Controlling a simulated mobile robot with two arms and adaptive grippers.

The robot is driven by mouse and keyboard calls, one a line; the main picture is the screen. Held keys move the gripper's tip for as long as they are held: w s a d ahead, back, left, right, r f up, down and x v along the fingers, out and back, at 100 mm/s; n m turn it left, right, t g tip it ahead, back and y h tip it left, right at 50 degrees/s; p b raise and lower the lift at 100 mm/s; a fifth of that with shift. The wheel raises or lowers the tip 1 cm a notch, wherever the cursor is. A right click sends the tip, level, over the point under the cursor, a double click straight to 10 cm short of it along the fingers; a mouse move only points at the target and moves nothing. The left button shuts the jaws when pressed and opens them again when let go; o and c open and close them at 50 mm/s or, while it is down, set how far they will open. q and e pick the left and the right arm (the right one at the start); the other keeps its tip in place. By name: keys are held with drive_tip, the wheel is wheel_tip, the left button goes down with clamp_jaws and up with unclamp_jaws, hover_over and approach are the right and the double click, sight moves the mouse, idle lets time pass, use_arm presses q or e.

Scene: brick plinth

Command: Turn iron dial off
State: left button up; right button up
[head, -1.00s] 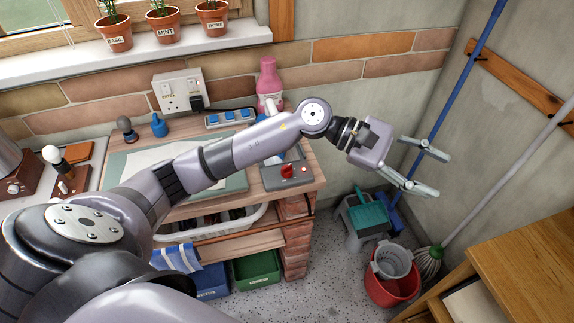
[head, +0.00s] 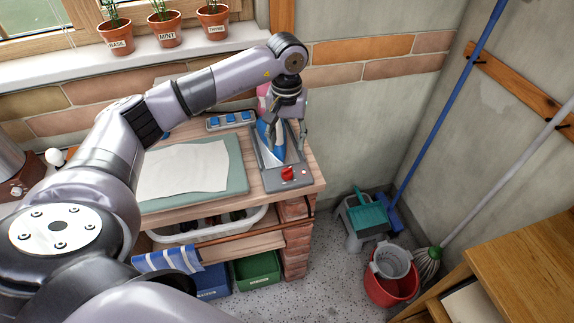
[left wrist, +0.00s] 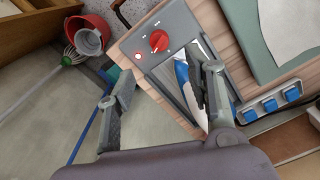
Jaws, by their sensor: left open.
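The red iron dial (head: 288,173) sits on the front end of a grey iron station (head: 268,186) at the right end of the workbench. The dial (left wrist: 159,40) also shows in the left wrist view, ahead of the fingers, with a small round ringed spot beside it. The blue-and-white iron (head: 265,138) rests on the station behind the dial; the arm partly hides it. My left gripper (head: 287,142) points down over the station, open and empty. In the left wrist view the gripper (left wrist: 163,78) has its fingers wide apart, one over the iron's side, neither touching the dial. My right gripper is out of view.
A green mat (head: 236,185) with white cloth lies left of the station. A power strip with blue switches (head: 230,120) is behind. Potted herbs (head: 164,28) line the sill. A red bucket (head: 392,286) and a grey stool stand on the floor at right.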

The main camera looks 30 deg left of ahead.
sight(287, 169)
use_arm(q)
wheel_tip(287, 169, down, 11)
drive_tip(key=p, duration=0.2)
drive_tip(key=shift+f+p, duration=0.1)
drive_tip(key=shift+p, duration=0.2)
drive_tip(key=shift+c, duration=0.4)
clamp_jaws()
